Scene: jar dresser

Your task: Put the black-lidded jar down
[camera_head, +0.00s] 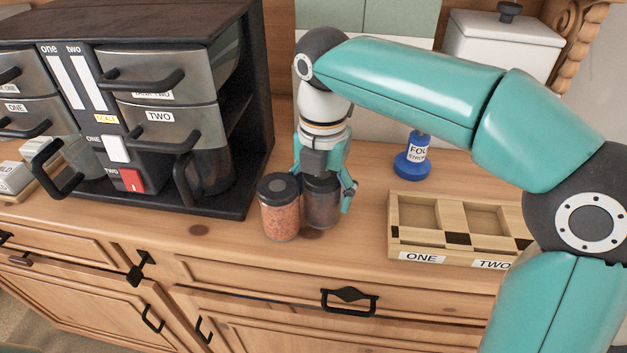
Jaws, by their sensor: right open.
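A glass jar with a black lid and orange-pink contents (280,215) stands upright on the dresser top, near its front edge. A second, darker glass jar (322,205) stands upright just right of it, close to or touching it; its dark top is partly hidden by my gripper. My right gripper (323,183) points down over this second jar. Its fingers are open, one on the right side of the jar and one at its left, partly behind the jars. My left gripper is out of view.
A black coffee-machine cabinet (262,100) stands left of the jars. A wooden tray labelled ONE and TWO (393,235) lies to the right. A blue stand (412,168) is behind the tray, and a white lidded canister (500,45) is at the back. The dresser top between jars and tray is clear.

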